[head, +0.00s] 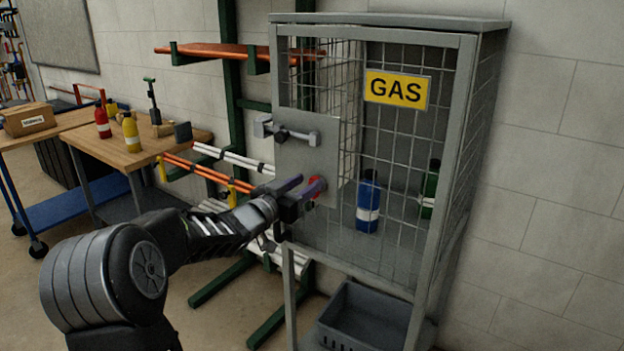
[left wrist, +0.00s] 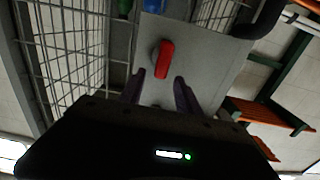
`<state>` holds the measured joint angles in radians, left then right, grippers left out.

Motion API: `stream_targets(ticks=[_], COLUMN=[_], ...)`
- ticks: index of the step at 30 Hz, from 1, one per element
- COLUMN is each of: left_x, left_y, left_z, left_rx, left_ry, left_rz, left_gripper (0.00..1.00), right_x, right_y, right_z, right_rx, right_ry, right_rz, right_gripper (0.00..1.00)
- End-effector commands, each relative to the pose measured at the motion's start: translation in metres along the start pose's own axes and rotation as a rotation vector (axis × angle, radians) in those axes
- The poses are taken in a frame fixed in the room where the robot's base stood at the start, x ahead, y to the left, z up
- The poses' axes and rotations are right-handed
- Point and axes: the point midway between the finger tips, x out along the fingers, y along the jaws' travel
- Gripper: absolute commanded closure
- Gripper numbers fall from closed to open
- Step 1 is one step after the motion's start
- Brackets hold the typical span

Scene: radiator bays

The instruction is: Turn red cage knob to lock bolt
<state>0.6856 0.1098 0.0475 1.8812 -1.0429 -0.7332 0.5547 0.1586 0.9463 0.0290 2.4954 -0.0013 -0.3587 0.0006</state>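The red knob (head: 314,186) sits on the grey plate (head: 305,158) of the gas cage door, partly hidden behind my left gripper (head: 306,187). In the left wrist view the red knob (left wrist: 165,60) stands upright, slightly tilted, just beyond the fingertips. My left gripper (left wrist: 158,82) is open there, its two fingers apart with nothing between them. The grey bolt (head: 288,132) with its handle lies across the plate above the knob. The cage (head: 462,130) has a yellow GAS sign (head: 397,90). My right gripper is not in view.
Inside the cage are a blue cylinder (head: 368,203) and a green cylinder (head: 431,190). A grey crate (head: 362,318) is below. A green rack (head: 232,80) with pipes stands left of the cage. A workbench (head: 150,145) with bottles is further left.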

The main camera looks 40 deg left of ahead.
Motion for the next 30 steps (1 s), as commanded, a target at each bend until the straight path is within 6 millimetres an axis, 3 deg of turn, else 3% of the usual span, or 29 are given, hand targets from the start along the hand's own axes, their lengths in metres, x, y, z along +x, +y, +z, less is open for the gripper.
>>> stream_targets(ticks=[6, 16, 30], left_x=[0.027, 0.032, 0.032], left_y=[0.000, 0.000, 0.000], left_z=[-0.001, 0.000, 0.001], left_rx=[-0.001, 0.000, 0.000], left_ry=[0.000, 0.000, -0.001], left_rz=[0.001, 0.000, 0.000], left_gripper=[0.60, 0.60, 0.98], right_x=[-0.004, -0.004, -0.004], right_y=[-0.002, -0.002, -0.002], right_z=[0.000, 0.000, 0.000], right_rx=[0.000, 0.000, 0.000], right_ry=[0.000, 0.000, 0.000], right_rz=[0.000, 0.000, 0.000], right_gripper=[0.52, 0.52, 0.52])
